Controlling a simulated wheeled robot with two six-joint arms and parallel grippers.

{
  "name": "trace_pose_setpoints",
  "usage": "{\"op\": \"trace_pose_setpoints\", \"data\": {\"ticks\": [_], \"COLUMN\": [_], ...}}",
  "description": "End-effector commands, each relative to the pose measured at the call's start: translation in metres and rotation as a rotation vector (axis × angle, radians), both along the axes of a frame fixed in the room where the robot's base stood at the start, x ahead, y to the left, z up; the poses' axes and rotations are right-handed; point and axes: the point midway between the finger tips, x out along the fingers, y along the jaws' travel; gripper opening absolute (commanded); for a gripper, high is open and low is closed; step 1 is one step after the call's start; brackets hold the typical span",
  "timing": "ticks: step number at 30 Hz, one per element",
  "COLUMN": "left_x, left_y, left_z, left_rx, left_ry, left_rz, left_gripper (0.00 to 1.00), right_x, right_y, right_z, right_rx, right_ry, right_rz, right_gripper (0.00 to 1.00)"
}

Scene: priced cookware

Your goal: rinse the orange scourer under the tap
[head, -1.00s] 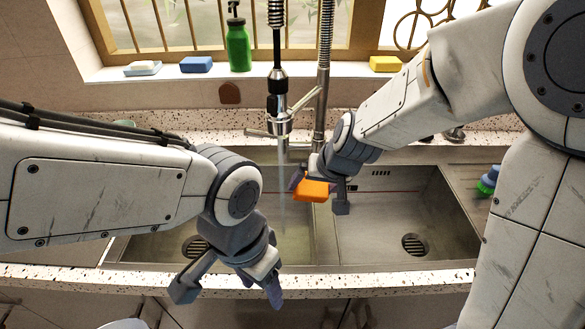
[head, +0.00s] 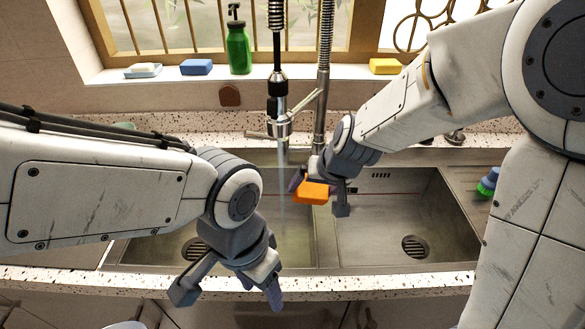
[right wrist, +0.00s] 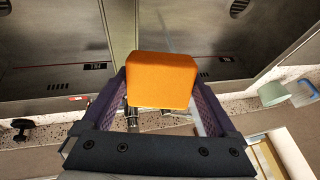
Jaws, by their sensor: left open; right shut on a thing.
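The orange scourer (head: 312,193) is held by my right gripper (head: 322,198) above the divider between the two sink basins. It also shows in the right wrist view (right wrist: 161,80), between the two fingers. The tap (head: 279,110) hangs over the left basin, and a thin stream of water (head: 283,195) falls from it. The scourer is just right of the stream; I cannot tell whether water touches it. My left gripper (head: 228,293) is open and empty over the sink's front edge.
The double sink has a left basin (head: 290,245) and a right basin (head: 390,220). A green bottle (head: 238,47), a blue sponge (head: 196,67), a yellow sponge (head: 385,66) and a soap dish (head: 143,71) stand on the sill. A blue-green brush (head: 488,183) lies at the right.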

Motion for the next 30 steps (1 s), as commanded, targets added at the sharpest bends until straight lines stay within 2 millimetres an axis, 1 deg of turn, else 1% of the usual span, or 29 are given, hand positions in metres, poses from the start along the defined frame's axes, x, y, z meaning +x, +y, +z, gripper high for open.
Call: {"op": "trace_pose_setpoints", "data": {"ticks": [8, 24, 30], "left_x": [0.000, 0.000, 0.000], "left_y": [0.000, 0.000, 0.000], "left_z": [0.001, 0.018, 0.020], "left_rx": [0.000, 0.000, 0.000], "left_ry": [0.000, 0.000, 0.000], "left_rz": [0.000, 0.000, 0.000], "left_gripper": [0.61, 0.61, 0.61], "right_x": [-0.002, -0.037, -0.044], "right_y": [-0.001, -0.021, -0.025], "right_z": [0.002, 0.037, 0.040], "right_rx": [0.000, 0.001, 0.000], "right_ry": [-0.001, -0.003, 0.000], "right_rz": [0.000, -0.002, 0.000], "right_gripper": [0.48, 0.48, 0.48]}}
